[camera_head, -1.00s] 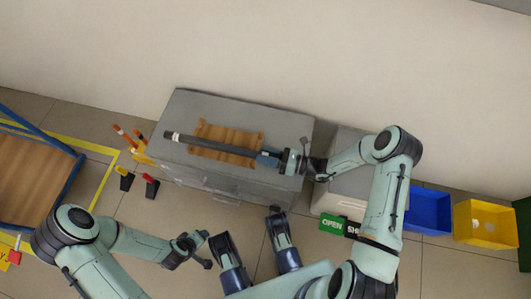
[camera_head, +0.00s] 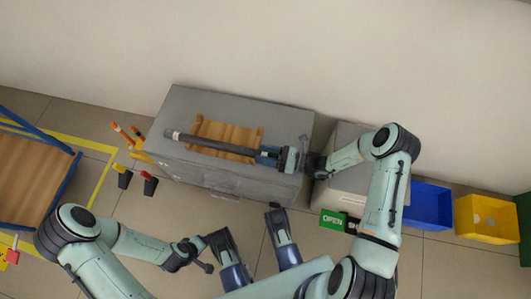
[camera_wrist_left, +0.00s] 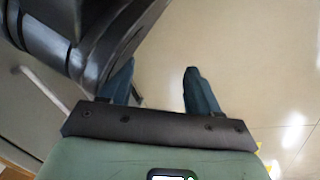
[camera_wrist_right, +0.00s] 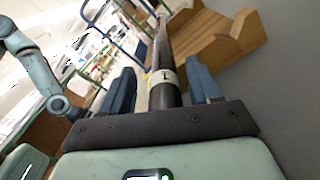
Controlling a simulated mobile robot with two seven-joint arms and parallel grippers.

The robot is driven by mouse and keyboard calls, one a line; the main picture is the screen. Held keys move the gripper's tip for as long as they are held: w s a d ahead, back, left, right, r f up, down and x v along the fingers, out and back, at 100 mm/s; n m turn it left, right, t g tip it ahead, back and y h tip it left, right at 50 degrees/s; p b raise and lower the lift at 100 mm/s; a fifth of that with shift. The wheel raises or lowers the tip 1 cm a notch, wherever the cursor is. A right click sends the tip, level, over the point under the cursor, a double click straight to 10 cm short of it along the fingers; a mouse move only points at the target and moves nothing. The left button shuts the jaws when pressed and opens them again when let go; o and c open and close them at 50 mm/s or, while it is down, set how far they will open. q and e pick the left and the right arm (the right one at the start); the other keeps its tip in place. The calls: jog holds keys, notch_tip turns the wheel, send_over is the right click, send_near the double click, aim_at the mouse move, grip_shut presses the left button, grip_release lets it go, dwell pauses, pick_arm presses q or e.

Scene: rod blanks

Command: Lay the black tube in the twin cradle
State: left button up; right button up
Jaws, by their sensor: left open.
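The black tube (camera_head: 215,143) stretches across the front part of the wooden twin cradle (camera_head: 232,134), roughly along its length, its left end past the cradle. In the right wrist view the tube (camera_wrist_right: 163,45), with a pale band, runs left of the cradle's notched blocks (camera_wrist_right: 232,48), not in the notches. Whether it touches the wood cannot be told. My right gripper (camera_head: 262,155) has the tube's right end between its fingers (camera_wrist_right: 161,70) and is shut on it. My left gripper (camera_wrist_left: 158,70) is open and empty, low in front of the grey cabinet.
The cradle stands on a grey cabinet (camera_head: 180,105) against a wall. A lower pale unit (camera_head: 335,195) stands right of it, near a green OPEN sign (camera_head: 332,220), a blue bin (camera_head: 430,207) and a yellow bin (camera_head: 487,217).

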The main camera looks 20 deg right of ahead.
jog(key=p+v, duration=0.2)
jog(key=v, duration=1.1)
jog(key=shift+s+d, duration=0.15)
jog(key=shift+d, duration=0.05)
pick_arm(q)
jog(key=shift+t, duration=0.7)
jog(key=w+r, duration=0.3)
jog(key=shift+w+d+r, duration=0.2)
jog(key=shift+w+d, duration=0.1)
jog(key=shift+w, duration=0.05)
